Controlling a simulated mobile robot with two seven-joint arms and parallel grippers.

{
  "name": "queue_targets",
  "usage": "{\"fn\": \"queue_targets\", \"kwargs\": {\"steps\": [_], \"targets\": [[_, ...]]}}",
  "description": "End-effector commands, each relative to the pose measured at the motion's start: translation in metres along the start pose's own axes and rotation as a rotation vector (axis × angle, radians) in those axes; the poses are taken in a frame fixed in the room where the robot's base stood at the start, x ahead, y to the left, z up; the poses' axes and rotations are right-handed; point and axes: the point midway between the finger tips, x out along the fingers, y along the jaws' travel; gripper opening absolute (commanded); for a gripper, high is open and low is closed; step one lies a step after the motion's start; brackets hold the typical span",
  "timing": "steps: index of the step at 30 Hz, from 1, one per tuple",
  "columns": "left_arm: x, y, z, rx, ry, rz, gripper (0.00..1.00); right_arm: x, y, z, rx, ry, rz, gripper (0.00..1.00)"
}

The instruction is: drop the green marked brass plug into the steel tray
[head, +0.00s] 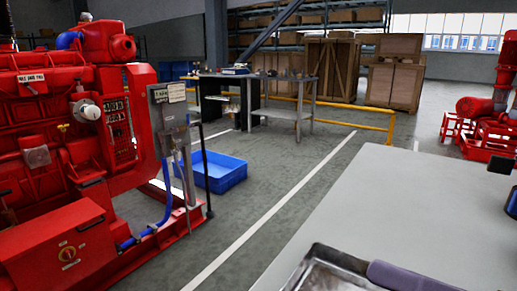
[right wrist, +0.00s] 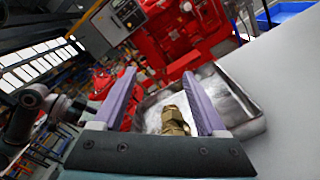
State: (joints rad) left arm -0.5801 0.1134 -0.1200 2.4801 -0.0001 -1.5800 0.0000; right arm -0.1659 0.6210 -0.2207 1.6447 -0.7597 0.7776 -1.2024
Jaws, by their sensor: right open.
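The steel tray (head: 318,272) sits on the grey table at the bottom of the head view, partly cut off. It also shows in the right wrist view (right wrist: 237,92). My right gripper (right wrist: 160,76) is open, with its two purple fingers apart over the tray. One purple finger of it also shows in the head view (head: 405,278). A brass plug (right wrist: 174,121) shows between the fingers against the tray floor, touching neither clearly. Its lower end is hidden by the gripper body, and I cannot make out a green mark. My left gripper is not in view.
The grey table top (head: 420,200) is mostly clear beyond the tray. A small black object (head: 500,165) and a blue item (head: 512,203) are at its right edge. A red pumpset (head: 75,120) stands left, with a blue crate (head: 217,172) on the floor.

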Motion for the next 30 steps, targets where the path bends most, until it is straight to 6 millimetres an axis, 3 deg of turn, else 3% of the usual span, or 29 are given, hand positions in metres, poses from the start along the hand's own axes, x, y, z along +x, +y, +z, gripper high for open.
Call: {"fn": "queue_targets", "kwargs": {"steps": [5, 21, 30], "targets": [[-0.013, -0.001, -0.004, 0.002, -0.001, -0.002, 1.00, 0.000, 0.021, 0.024, -0.004, 0.002, 0.004, 0.74], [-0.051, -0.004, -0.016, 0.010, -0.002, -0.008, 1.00, 0.001, 0.110, 0.129, -0.005, 0.002, 0.003, 0.74], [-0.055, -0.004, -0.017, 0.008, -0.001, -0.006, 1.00, 0.001, 0.127, 0.151, -0.001, -0.001, 0.001, 0.74]]}}
